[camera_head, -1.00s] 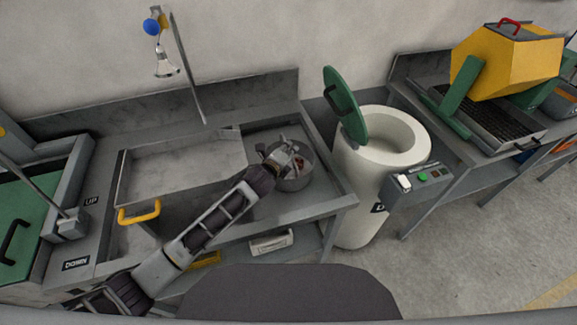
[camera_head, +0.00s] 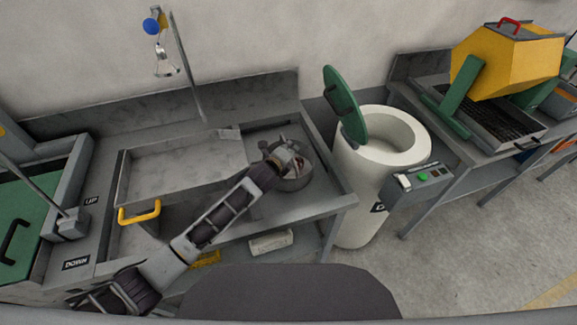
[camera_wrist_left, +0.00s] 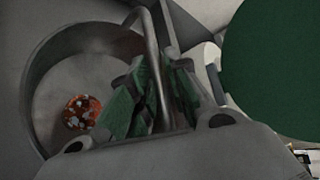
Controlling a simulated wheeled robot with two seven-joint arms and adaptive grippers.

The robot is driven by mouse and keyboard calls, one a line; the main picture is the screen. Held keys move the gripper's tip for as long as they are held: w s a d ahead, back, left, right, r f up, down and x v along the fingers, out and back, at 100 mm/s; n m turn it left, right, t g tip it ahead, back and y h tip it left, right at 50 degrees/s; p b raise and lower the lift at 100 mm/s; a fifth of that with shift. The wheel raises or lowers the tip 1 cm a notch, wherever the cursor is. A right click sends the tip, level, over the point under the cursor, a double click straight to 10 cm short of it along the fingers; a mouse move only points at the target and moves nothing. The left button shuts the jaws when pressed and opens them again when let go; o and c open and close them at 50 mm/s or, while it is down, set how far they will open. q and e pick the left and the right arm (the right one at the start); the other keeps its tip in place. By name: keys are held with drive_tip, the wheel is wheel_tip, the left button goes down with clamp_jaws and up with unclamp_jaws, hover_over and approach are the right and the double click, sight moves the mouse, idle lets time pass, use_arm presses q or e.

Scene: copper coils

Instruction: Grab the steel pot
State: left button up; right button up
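The steel pot (camera_head: 292,182) is a round grey vessel on the right part of the metal bench. My left gripper (camera_head: 284,155) is over its rim, partly hiding it. In the left wrist view the pot (camera_wrist_left: 75,50) fills the left side, and an orange-red and white speckled piece (camera_wrist_left: 82,112) lies inside. The pot's thin upright handle (camera_wrist_left: 150,45) passes between the green finger pads of my left gripper (camera_wrist_left: 158,95). The pads sit close on both sides of the handle, and the gripper looks shut on it. My right gripper is not in view.
A sink basin (camera_head: 180,170) with a yellow handle (camera_head: 140,211) lies left of the pot. A white cylinder (camera_head: 362,190) with a raised green lid (camera_head: 345,105) stands right of the bench. A yellow drum machine (camera_head: 507,62) is farther right.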

use_arm(q)
clamp_jaws()
drive_tip(key=shift+r, duration=0.1)
